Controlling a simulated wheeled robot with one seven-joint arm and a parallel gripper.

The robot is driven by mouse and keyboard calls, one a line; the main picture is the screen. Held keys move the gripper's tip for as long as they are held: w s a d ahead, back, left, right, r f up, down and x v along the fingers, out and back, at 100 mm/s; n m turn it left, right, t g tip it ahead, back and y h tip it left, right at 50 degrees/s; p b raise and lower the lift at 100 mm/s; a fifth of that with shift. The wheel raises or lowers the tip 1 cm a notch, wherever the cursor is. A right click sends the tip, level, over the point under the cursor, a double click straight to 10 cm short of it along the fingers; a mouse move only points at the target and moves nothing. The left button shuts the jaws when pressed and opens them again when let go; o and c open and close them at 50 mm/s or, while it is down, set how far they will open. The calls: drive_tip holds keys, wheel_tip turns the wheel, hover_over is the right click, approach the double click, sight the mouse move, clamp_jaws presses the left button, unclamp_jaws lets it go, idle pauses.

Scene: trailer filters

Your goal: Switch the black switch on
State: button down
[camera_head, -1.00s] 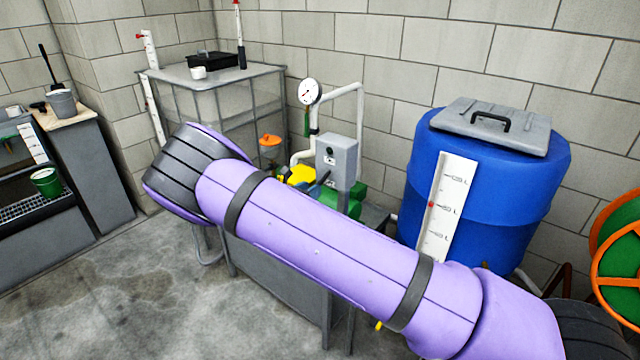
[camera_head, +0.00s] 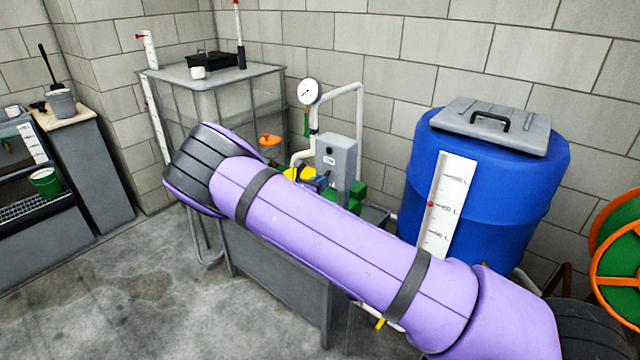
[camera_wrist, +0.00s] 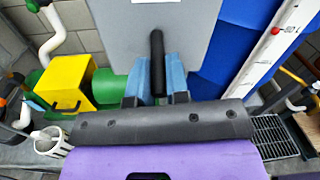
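The black switch (camera_wrist: 157,65) is a short black lever on the front of a grey box. In the wrist view it points toward the camera. My gripper (camera_wrist: 157,82) has two blue fingers, one on each side of the lever and spaced apart. I cannot tell whether either finger touches it. The grey box (camera_head: 337,160) shows in the head view above the pump, with a small white label.
A yellow block (camera_wrist: 62,82) and green pump parts (camera_head: 357,196) sit beside and below the box. A blue barrel (camera_head: 535,195) stands to the right, with a white scale (camera_head: 448,205). A pressure gauge (camera_head: 308,91) and white pipe rise behind the box.

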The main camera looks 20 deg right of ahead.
drive_tip(key=shift+r, duration=0.15)
drive_tip(key=r+g+y, duration=0.1)
drive_tip(key=y, duration=0.1)
drive_tip(key=shift+s+a+r+g+y, duration=0.1)
drive_tip(key=shift+r+g+y, duration=0.05)
drive_tip(key=shift+g+y, duration=0.2)
drive_tip(key=shift+r+g+y, duration=0.5)
drive_tip(key=shift+g+y, duration=0.2)
drive_tip(key=shift+y, duration=0.3)
drive_tip(key=shift+r+g+y, duration=0.45)
drive_tip(key=shift+g+y, duration=0.2)
drive_tip(key=shift+y, duration=0.3)
drive_tip(key=c, duration=1.1)
unclamp_jaws()
drive_tip(key=shift+r, duration=0.1)
drive_tip(key=v, duration=1)
drive_tip(key=shift+a+r, duration=0.15)
drive_tip(key=shift+r, duration=0.1)
